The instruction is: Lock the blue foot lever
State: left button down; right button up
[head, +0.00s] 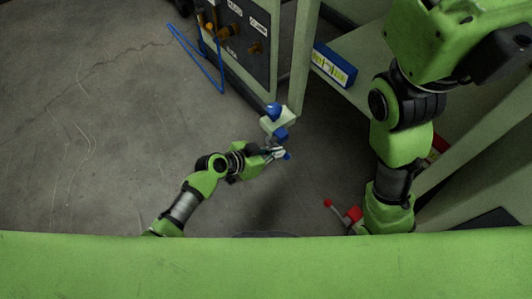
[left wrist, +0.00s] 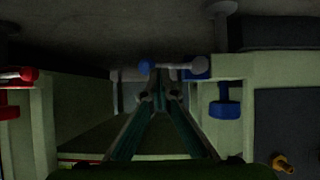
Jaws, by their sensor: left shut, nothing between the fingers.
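The blue foot lever shows in the head view as a blue hub (head: 280,134) with a blue knob (head: 288,156) at the front end, close to the cabinet's foot. In the left wrist view its blue knob (left wrist: 144,67) is left, joined by a pale rod (left wrist: 178,66) to the blue hub (left wrist: 197,68) on the right. My left gripper (head: 279,153) is shut and empty beside the lever knob; contact cannot be told. In the left wrist view its fingertips (left wrist: 160,96) converge just below the rod. My right gripper is out of view.
A red lever (head: 343,213) stands farther right, near my right arm. A cabinet with a dark panel (head: 236,40) and orange knobs stands behind. A blue-and-yellow box (head: 334,65) lies on a shelf. A blue frame (head: 195,58) leans at the left. Bare floor (head: 90,120) is open at left.

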pick_arm(q)
jog(key=v, duration=1.1)
jog(key=shift+a, duration=0.25)
jog(key=shift+s, duration=0.1)
